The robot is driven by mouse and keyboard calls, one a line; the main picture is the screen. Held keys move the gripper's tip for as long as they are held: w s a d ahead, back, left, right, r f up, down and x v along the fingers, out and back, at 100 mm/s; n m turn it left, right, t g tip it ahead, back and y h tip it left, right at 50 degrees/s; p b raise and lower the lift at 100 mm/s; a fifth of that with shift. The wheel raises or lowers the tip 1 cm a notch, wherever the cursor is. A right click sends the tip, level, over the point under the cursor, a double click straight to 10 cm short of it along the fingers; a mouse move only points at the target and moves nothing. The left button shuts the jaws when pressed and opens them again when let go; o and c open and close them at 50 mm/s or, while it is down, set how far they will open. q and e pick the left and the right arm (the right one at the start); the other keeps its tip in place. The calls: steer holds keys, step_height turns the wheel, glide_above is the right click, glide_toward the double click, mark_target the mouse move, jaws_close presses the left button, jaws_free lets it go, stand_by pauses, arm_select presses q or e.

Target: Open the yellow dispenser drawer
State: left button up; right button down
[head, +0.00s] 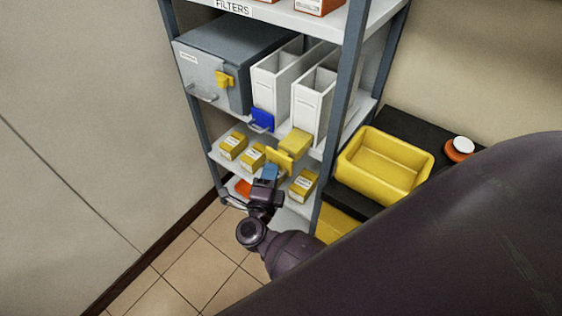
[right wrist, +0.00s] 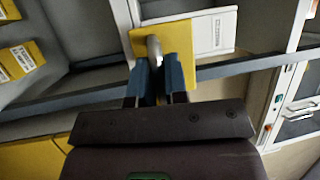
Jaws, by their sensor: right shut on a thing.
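The yellow dispenser drawer (head: 295,142) shows at the lower front of the right-hand white dispenser (head: 308,108) in the head view. Part of its body stands out in front of the dispenser, with its yellow front plate (head: 280,159) towards my right gripper (head: 272,168). In the right wrist view, the front plate (right wrist: 178,50) carries a grey handle (right wrist: 154,48). The blue fingertips of my right gripper (right wrist: 161,68) are shut on that handle. How far the drawer is out is hard to tell. My left gripper is not in view.
A blue drawer (head: 262,119) sits on the left-hand dispenser. A grey box (head: 214,62) with a yellow latch stands beside it. Yellow cartons (head: 233,146) lie on the shelf below. A grey rack post (head: 337,130) and a yellow bin (head: 385,163) are to the right.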

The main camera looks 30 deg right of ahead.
steer(key=shift+s+a, duration=0.1)
steer(key=shift+a, duration=0.3)
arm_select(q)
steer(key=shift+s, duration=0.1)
arm_select(e)
steer(key=shift+r, duration=0.1)
steer(key=c, duration=1.5)
jaws_free()
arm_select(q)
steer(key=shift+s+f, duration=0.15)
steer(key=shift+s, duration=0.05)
arm_select(e)
steer(key=shift+o, duration=0.2)
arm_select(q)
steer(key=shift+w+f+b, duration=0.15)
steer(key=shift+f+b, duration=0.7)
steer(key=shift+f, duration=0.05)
arm_select(e)
steer(key=v, duration=1.1)
